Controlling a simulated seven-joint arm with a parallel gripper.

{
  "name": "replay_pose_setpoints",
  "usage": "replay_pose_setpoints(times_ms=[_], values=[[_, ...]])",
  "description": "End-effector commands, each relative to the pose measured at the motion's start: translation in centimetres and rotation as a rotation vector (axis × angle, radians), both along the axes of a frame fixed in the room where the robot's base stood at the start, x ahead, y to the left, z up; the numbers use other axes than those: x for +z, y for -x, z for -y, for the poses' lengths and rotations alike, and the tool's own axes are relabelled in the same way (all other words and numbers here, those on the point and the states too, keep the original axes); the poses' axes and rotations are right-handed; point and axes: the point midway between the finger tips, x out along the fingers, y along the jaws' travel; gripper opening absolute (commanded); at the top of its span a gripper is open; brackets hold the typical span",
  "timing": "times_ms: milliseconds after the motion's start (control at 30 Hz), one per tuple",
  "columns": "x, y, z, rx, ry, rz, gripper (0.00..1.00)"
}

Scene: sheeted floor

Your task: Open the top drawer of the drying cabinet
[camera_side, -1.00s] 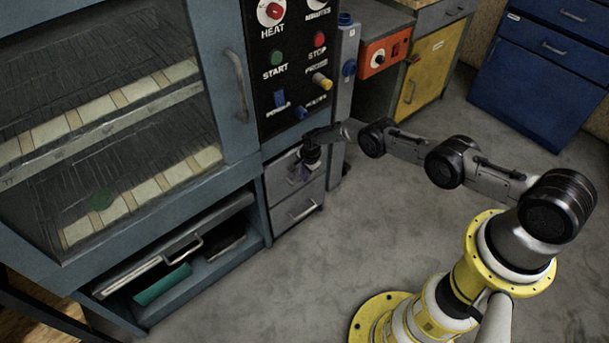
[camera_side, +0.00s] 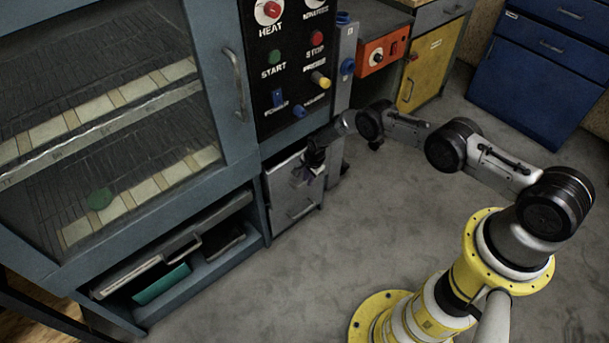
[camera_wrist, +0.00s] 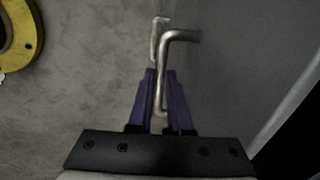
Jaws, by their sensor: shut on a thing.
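The drying cabinet (camera_side: 212,50) fills the left of the side view. Its top drawer (camera_side: 282,182), a small grey front, is under the black control panel. It appears pulled out a little. My gripper (camera_side: 312,170) is at this front and hides part of it. In the wrist view, my gripper's purple fingers (camera_wrist: 161,76) are shut on a bent metal handle (camera_wrist: 166,55), which runs down between them. The grey drawer front (camera_wrist: 240,60) is to the right. The drawer's inside cannot be made out.
The lower drawer handle (camera_side: 301,213) is just below. A control panel with knobs (camera_side: 292,65) is above. A half-open compartment (camera_side: 215,262) is lower left. An orange box (camera_side: 383,52) and blue cabinet (camera_side: 545,75) stand behind. The floor (camera_side: 330,250) in front is clear.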

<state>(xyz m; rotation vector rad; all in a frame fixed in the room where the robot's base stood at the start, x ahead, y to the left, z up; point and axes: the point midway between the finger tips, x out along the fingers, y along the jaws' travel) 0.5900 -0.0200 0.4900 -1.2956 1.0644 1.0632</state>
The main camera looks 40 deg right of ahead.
Motion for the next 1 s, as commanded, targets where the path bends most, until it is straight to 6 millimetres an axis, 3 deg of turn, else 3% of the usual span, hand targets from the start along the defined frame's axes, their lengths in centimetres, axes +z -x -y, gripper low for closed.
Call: replay_pose_setpoints(times_ms=[1000], values=[[0.0, 12.1, -0.1, 0.001, 0.0, 0.0, 0.0]])
